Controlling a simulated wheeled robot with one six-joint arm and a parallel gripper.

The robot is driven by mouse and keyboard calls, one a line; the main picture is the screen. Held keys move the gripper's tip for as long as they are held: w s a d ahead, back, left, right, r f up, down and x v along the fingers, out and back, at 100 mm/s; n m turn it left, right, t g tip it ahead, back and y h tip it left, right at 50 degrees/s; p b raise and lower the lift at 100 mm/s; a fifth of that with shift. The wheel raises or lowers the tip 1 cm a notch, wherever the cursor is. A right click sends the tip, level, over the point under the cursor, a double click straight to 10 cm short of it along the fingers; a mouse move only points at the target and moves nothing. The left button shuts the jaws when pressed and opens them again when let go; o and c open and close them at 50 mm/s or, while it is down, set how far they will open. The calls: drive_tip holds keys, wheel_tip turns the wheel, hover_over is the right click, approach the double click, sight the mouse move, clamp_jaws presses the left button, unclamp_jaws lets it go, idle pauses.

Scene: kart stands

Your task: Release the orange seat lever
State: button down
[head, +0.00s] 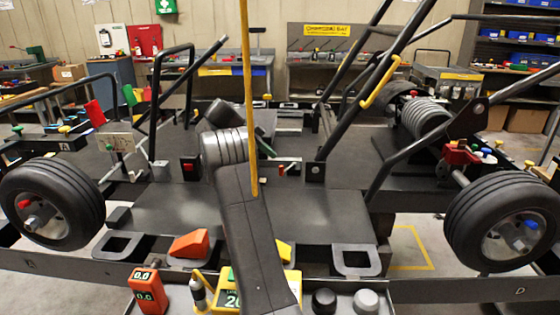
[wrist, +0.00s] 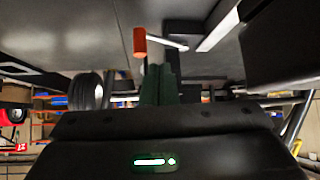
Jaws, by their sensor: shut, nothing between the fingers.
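The orange lever (wrist: 140,42) shows in the wrist view as a short orange grip with a pale metal rod running right from it, under a dark panel. My gripper (wrist: 160,72) has dark green fingers pressed together, pointing toward the lever from just below and right of it. Nothing is held; whether a fingertip touches the lever I cannot tell. In the head view my gripper (head: 266,146) is mostly hidden behind my arm and a yellow upright bar. I cannot surely pick out the lever in the head view.
The kart frame spreads around my arm, with a left wheel (head: 50,205) and a right wheel (head: 505,222). The yellow bar (head: 249,90) and black tubes stand close by. An orange wedge (head: 190,244) and an orange meter (head: 147,290) lie in front.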

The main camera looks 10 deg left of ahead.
drive_tip(key=v, duration=0.6)
drive_tip(key=shift+d+r+p, duration=0.1)
drive_tip(key=shift+p, duration=0.25)
drive_tip(key=shift+d, duration=0.1)
